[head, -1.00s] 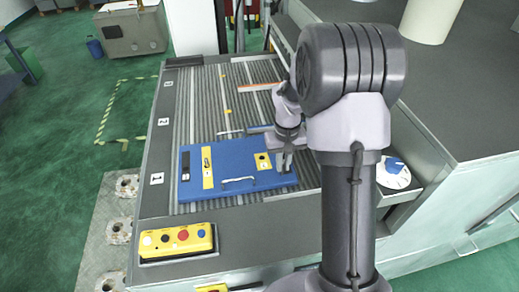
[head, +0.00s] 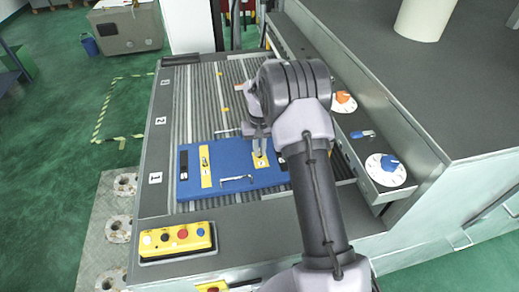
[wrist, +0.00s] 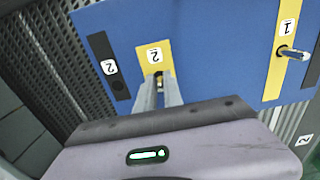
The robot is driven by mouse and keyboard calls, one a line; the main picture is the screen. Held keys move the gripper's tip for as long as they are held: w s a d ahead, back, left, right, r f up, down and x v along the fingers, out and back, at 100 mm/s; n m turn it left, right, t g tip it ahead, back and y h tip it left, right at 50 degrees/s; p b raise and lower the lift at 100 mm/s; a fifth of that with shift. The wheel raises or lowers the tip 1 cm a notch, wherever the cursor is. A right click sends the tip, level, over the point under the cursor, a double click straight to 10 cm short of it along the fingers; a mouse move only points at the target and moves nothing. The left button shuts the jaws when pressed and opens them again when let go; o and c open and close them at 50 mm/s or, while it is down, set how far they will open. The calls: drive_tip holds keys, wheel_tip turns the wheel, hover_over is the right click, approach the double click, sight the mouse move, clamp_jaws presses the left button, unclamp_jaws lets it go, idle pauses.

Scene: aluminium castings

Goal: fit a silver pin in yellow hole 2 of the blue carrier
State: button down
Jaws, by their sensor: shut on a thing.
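The blue carrier (head: 225,178) lies flat on the ribbed bed near the front. It also shows in the wrist view (wrist: 215,50). Its yellow plate marked 2 (wrist: 153,53) is under my gripper (wrist: 160,90). The fingers are shut on a silver pin, which is mostly hidden between them. The fingertips are at the lower end of the plate and cover the hole, so I cannot tell whether the pin is in it. In the head view my gripper (head: 260,150) is over that plate. A silver pin (wrist: 293,53) stands in the yellow plate marked 1 (wrist: 275,80).
A black plate marked 2 (wrist: 108,68) with a dark hole is beside yellow plate 2. A pale handle (head: 238,179) is at the carrier's front. A yellow button box (head: 177,241) sits at the front left.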

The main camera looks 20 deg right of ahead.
drive_tip(key=c, duration=1.5)
unclamp_jaws()
drive_tip(key=shift+f, duration=0.1)
drive_tip(key=s+a+r+t+p, duration=0.1)
drive_tip(key=s+a+r, duration=0.2)
drive_tip(key=r, duration=0.9)
drive_tip(key=s+a+r+t, duration=0.1)
drive_tip(key=s+a+r, duration=0.15)
drive_tip(key=r, duration=0.95)
drive_tip(key=s+a+r+m+t+y, duration=0.1)
drive_tip(key=s+a+r, duration=0.2)
drive_tip(key=s, duration=0.3)
drive_tip(key=s+a+r+t, duration=0.1)
drive_tip(key=s+a+r, duration=0.25)
drive_tip(key=s, duration=0.35)
drive_tip(key=shift+m+t+y, duration=0.5)
drive_tip(key=shift+t, duration=0.4)
drive_tip(key=s+a, duration=0.1)
drive_tip(key=s, duration=0.3)
drive_tip(key=s+a+f, duration=0.1)
drive_tip(key=s, duration=0.4)
drive_tip(key=s+a+f, duration=0.1)
drive_tip(key=s, duration=0.3)
drive_tip(key=shift+s+a, duration=0.25)
drive_tip(key=shift+a, duration=0.05)
